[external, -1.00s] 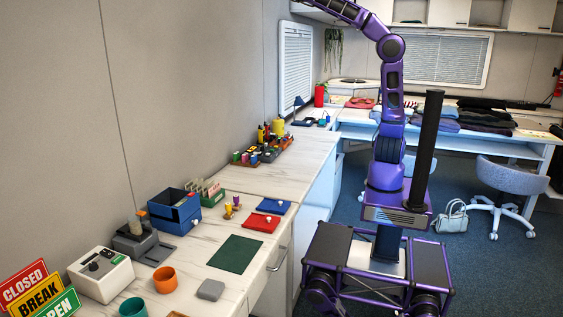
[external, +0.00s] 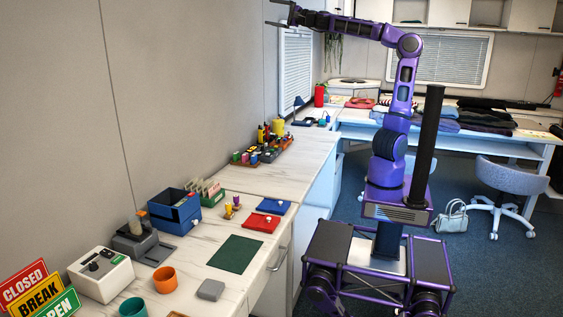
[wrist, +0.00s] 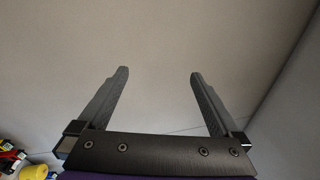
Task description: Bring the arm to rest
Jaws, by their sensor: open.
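My arm is purple and black and rises from my base. Its upper part reaches up and then runs level to the left.
The long counter (external: 300,158) below holds a green mat (external: 235,254), a blue box (external: 176,211), orange cup (external: 165,280) and coloured bottles. A chair (external: 510,180) and handbag (external: 451,216) are on the right. The air around my gripper looks clear.

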